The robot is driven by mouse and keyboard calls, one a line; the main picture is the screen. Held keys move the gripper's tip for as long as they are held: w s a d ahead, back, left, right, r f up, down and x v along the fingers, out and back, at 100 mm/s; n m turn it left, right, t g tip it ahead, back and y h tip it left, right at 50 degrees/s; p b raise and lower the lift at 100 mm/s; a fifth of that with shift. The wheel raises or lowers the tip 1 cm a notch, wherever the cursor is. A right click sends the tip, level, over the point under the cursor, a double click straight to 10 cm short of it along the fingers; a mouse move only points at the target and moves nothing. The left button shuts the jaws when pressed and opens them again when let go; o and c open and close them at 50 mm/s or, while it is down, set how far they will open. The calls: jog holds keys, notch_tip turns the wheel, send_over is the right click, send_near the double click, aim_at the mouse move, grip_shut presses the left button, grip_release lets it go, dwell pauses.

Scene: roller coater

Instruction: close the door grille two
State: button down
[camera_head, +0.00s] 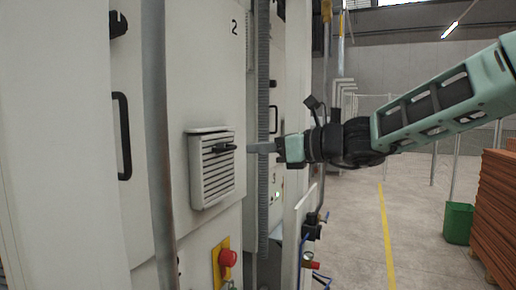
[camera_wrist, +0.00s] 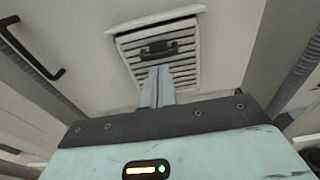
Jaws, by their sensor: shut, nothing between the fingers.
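A pale door panel (camera_head: 215,80) marked "2" stands left of centre in the head view. It bears a slatted grille (camera_head: 212,180) with a black handle (camera_head: 222,148) across its upper slats. The grille (camera_wrist: 180,68) and handle (camera_wrist: 158,49) also show ahead of the fingers in the wrist view. My gripper (camera_head: 254,147) is shut and empty, its fingers pointing left at the grille from the right, at about handle height. In the wrist view the shut fingers (camera_wrist: 157,84) overlap the lower slats, below the handle. I cannot tell whether they touch the grille.
A vertical grey pipe (camera_head: 158,150) stands left of the grille. A red button on a yellow plate (camera_head: 227,260) is below it. A narrow white panel (camera_head: 297,230) stands at lower right of the grille. Open floor (camera_head: 360,230) lies right, with a green bin (camera_head: 458,222) and stacked brown boards (camera_head: 497,215).

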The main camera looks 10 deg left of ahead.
jog(key=s+d+r+b, duration=0.3)
jog(key=d+r, duration=0.3)
jog(key=d, duration=0.2)
jog(key=s+a+f+n+g+h+b, duration=0.1)
jog(key=s+f+n+g+h, duration=0.1)
jog(key=s+f+n, duration=0.5)
jog(key=s+f+n+g+h+b, duration=0.2)
jog(key=s+f+h, duration=0.15)
jog(key=f, duration=0.65)
jog(key=s+a+f+n+g+h+b, duration=0.1)
jog(key=s+f+n+h, duration=0.1)
jog(key=s+f+n, duration=0.5)
jog(key=s+d+f+n+h+b, duration=0.2)
jog(key=s+d+f+n+h, duration=0.2)
jog(key=f, duration=0.6)
jog(key=s+d+f+n+h+b, duration=0.2)
jog(key=s+d+f+n+h, duration=0.1)
jog(key=s+d+f+n, duration=0.6)
jog(key=shift+s+d+f+n+g+h, duration=0.3)
jog(key=shift+s+f+g+h, duration=0.05)
jog(key=shift+s+f+g, duration=0.1)
